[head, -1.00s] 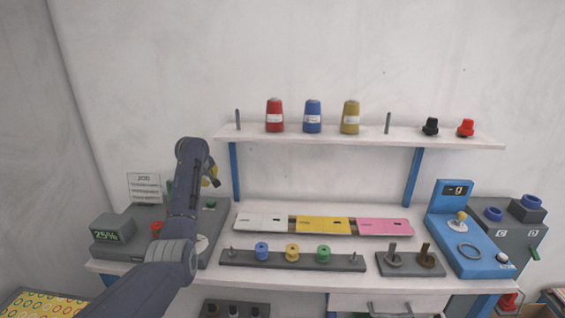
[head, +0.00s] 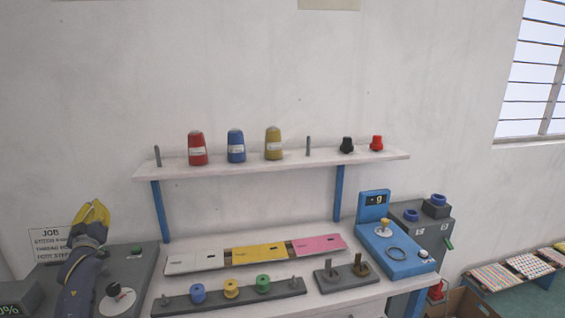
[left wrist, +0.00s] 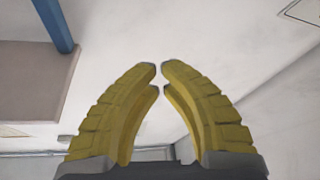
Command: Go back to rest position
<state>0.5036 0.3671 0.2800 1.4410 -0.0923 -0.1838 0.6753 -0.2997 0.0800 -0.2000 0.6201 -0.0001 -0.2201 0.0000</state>
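My left gripper (head: 92,212) has yellow fingers and points up at the lower left of the head view, above the grey machine (head: 118,280). In the left wrist view the left gripper's fingers (left wrist: 159,66) arch together, their tips almost meeting with only a thin gap, and nothing is held between them. My right gripper is in neither view.
A shelf (head: 290,164) carries red (head: 197,150), blue (head: 236,148) and gold (head: 273,145) thread cones. On the table are white, yellow (head: 259,252) and pink panels, a spool rack (head: 230,296) and a blue device (head: 395,245). A job sign (head: 48,243) is near my left arm.

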